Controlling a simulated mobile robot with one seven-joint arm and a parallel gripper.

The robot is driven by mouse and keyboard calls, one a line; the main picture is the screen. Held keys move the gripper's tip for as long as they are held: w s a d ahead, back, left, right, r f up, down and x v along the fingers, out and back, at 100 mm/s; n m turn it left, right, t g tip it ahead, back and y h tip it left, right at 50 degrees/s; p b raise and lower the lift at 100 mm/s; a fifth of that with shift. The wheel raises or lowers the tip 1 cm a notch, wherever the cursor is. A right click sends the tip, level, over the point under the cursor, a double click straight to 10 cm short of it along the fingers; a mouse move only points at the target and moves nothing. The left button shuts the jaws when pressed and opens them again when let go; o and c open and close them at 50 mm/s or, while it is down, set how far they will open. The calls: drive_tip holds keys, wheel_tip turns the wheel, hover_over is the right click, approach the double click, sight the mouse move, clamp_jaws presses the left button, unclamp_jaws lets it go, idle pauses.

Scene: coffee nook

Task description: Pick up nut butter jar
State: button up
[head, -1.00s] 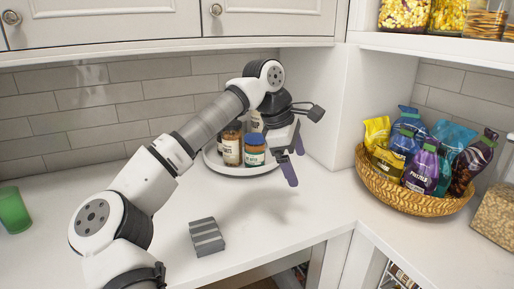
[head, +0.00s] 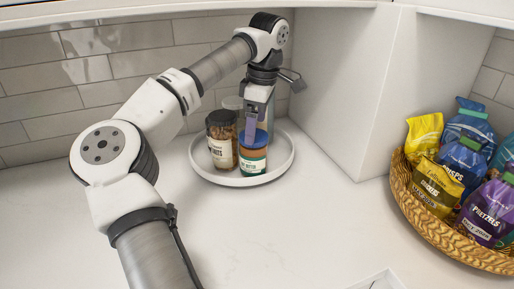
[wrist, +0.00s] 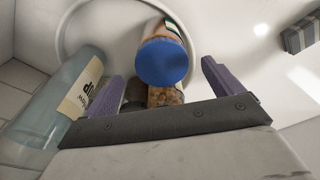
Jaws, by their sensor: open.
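The nut butter jar (head: 253,162) has a blue lid and a green-and-white label. It stands upright on a round white tray (head: 204,172) in the back corner of the counter. My gripper (head: 256,119) is open and points down just above the lid, with a purple finger in front of it. In the wrist view, the jar's blue lid (wrist: 162,62) lies between the two spread purple fingers of my gripper (wrist: 161,80), with a gap on each side. The jar's lower body is partly hidden by its lid there.
A dark-lidded jar (head: 221,146) stands close to the left of the nut butter jar. A pale bottle (wrist: 62,103) stands near the left finger. A wicker basket (head: 430,222) of snack bags is at the right. A grey ridged block (wrist: 301,36) lies on the counter.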

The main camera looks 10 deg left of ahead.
sight(254, 155)
drive_tip(key=shift+s+a+f, duration=0.15)
drive_tip(key=shift+s+f, duration=0.05)
drive_tip(key=shift+f, duration=0.6)
drive_tip(key=f, duration=0.2)
drive_tip(key=f+p, duration=0.2)
drive_tip(key=f, duration=0.1)
drive_tip(key=shift+a+f, duration=0.25)
drive_tip(key=shift+f, duration=0.05)
drive_tip(key=shift+w+r, duration=0.1)
drive_tip(key=c, duration=1.5)
